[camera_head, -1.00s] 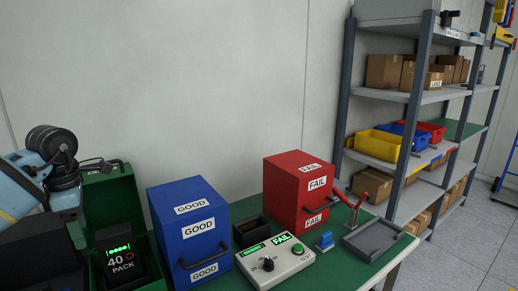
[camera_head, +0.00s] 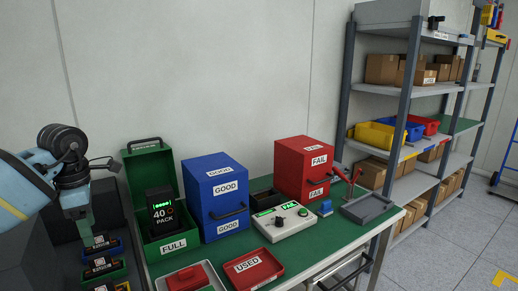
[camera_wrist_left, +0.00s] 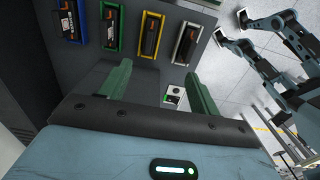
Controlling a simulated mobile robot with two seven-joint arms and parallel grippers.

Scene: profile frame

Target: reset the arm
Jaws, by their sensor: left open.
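My left arm comes in from the left edge of the head view, and its gripper (camera_head: 88,232) points down over several dark packs at the lower left. In the left wrist view, the gripper's two green fingers (camera_wrist_left: 162,82) stand well apart with nothing held between them. Dark packs in coloured holders, such as the yellow one (camera_wrist_left: 151,33), lie beyond the fingertips. I cannot tell the exact gap between the fingers and the packs. My right gripper is not recognisable in either view.
On the green table (camera_head: 210,262) stand a green FULL box (camera_head: 174,245) holding a pack (camera_head: 161,213), a blue GOOD box (camera_head: 217,190), a red FAIL box (camera_head: 303,165), a tester (camera_head: 283,221) and a red USED tray (camera_head: 252,268). Shelves (camera_head: 415,90) stand right.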

